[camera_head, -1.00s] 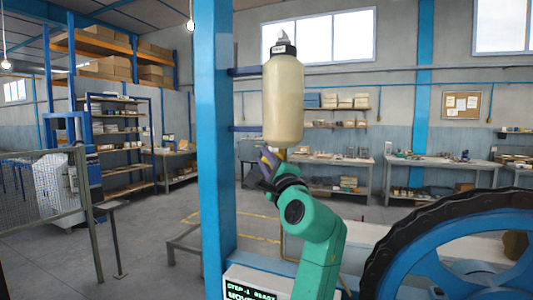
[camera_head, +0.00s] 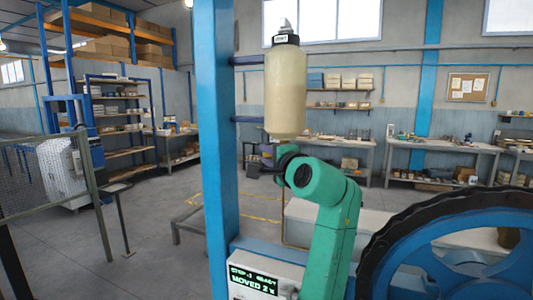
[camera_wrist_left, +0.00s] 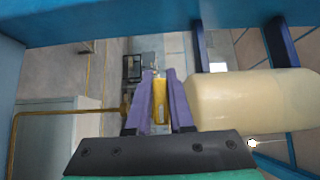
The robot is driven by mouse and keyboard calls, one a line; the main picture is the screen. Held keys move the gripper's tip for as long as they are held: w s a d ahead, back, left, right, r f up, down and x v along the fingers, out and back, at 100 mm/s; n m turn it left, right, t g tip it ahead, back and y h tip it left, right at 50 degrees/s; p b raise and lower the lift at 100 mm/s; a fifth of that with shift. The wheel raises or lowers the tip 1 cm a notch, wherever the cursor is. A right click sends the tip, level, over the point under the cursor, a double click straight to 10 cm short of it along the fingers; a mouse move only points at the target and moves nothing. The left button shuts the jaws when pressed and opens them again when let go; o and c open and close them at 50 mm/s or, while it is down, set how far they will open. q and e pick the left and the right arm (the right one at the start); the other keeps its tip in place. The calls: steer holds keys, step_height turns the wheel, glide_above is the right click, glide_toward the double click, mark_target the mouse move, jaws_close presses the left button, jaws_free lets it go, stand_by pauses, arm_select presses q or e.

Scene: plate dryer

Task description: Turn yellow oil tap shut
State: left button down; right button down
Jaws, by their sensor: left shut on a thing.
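The yellow oil tap (camera_wrist_left: 160,106) shows in the left wrist view between the two purple fingers of my left gripper (camera_wrist_left: 160,98), which is shut on it. The tap handle lies lengthwise between the fingers. In the head view my left gripper (camera_head: 264,160) is below the cream oil bottle (camera_head: 286,95), with its own green arm hiding most of the fingers and the tap. The bottle hangs upright beside the blue post and also shows in the left wrist view (camera_wrist_left: 250,99), right of the fingers. My right gripper is not in view.
A blue post (camera_head: 217,130) stands left of the bottle, with brackets reaching towards it. A thin brass pipe (camera_wrist_left: 60,112) runs near the tap. A display box (camera_head: 262,280) sits low, and a large blue wheel with black rim (camera_head: 440,255) fills the lower right.

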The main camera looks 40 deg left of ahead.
arm_select(q)
steer(key=c, duration=0.8)
jaws_free()
steer(key=b+v, duration=0.5)
steer(key=v, duration=0.9)
steer(key=shift+d+b, duration=0.2)
steer(key=shift+b, duration=0.2)
steer(key=shift+s, duration=0.15)
steer(key=shift+f, duration=0.1)
